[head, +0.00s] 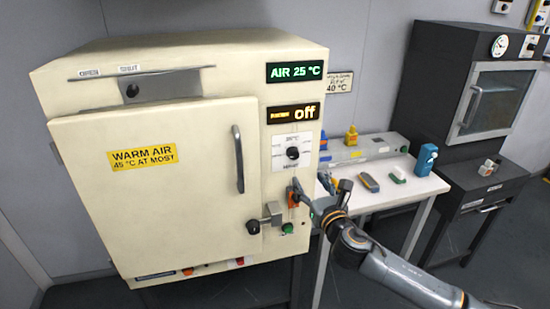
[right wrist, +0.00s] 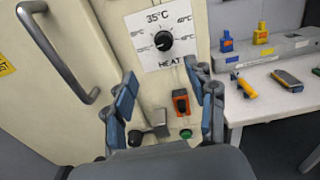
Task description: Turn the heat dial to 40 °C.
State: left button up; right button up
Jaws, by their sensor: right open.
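The heat dial (head: 292,153) is a black round knob on a white plate on the front of a cream warm-air cabinet (head: 75,200). In the right wrist view the dial (right wrist: 163,41) has "35°C" printed above it and "HEAT" below; its exact pointer direction is too small to tell. My right gripper (head: 318,192) is below and right of the dial in the head view. In the right wrist view its open, empty fingers (right wrist: 160,78) are spread, with the dial beyond and above them. Nothing touches the dial. My left gripper is out of view.
Displays read "AIR 25 °C" (head: 294,71) and "off" (head: 293,114). An orange switch (right wrist: 181,102), a grey latch lever (right wrist: 152,128) and a green button (right wrist: 186,134) sit below the dial. The door handle (right wrist: 58,52) juts out left. A white table (head: 390,190) stands right.

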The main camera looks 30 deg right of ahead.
aim_at(295, 156)
jog(key=x, duration=0.4)
jog(key=p+x, duration=0.1)
jog(key=x, duration=0.3)
jog(key=d+p+x, duration=0.1)
jog(key=x, duration=0.3)
jog(key=shift+f, duration=0.2)
jog(key=shift+x, duration=0.8)
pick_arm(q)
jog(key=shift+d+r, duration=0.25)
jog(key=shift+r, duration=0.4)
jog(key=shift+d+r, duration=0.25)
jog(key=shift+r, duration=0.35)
pick_arm(e)
jog(key=shift+c, duration=1.2)
jog(key=c, duration=0.9)
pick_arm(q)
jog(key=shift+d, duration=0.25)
